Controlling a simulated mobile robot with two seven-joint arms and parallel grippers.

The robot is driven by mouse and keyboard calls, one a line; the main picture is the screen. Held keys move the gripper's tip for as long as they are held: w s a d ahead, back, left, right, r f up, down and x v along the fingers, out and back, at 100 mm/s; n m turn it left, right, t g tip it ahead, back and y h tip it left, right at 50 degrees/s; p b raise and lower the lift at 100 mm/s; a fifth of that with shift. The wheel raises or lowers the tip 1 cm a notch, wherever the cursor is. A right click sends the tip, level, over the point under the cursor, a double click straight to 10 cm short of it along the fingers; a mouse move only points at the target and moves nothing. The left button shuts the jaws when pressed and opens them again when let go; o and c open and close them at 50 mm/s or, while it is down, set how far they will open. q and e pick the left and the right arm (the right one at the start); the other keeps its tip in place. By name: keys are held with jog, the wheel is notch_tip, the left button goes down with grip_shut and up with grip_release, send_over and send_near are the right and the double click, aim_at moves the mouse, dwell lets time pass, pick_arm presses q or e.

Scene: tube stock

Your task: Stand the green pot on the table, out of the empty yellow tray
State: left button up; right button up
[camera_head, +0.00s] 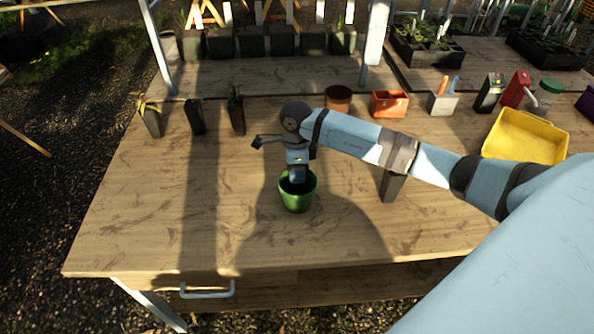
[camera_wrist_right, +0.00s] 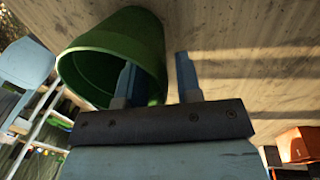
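The green pot (camera_head: 298,197) stands upright on the wooden table, near the middle, in the head view. The yellow tray (camera_head: 527,138) is at the right of the table, empty where it shows; my right arm hides its front part. My right gripper (camera_head: 297,182) points down at the pot's mouth. In the right wrist view, its two fingers (camera_wrist_right: 156,78) are apart, one inside the green pot (camera_wrist_right: 112,47) and one outside its wall. A gap shows between the outer finger and the wall. My left gripper is not in view.
A dark pot (camera_head: 391,187) stands right of the green pot, partly behind my arm. Dark pots with plants (camera_head: 195,117) stand at the left. A brown pot (camera_head: 338,98) and an orange planter (camera_head: 389,104) stand behind. The table's front left is clear.

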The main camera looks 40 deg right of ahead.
notch_tip(320, 180, up, 12)
jog(key=w, duration=0.1)
jog(key=shift+w+d+b, duration=0.25)
jog(key=shift+d+b, duration=0.2)
dwell(0.3)
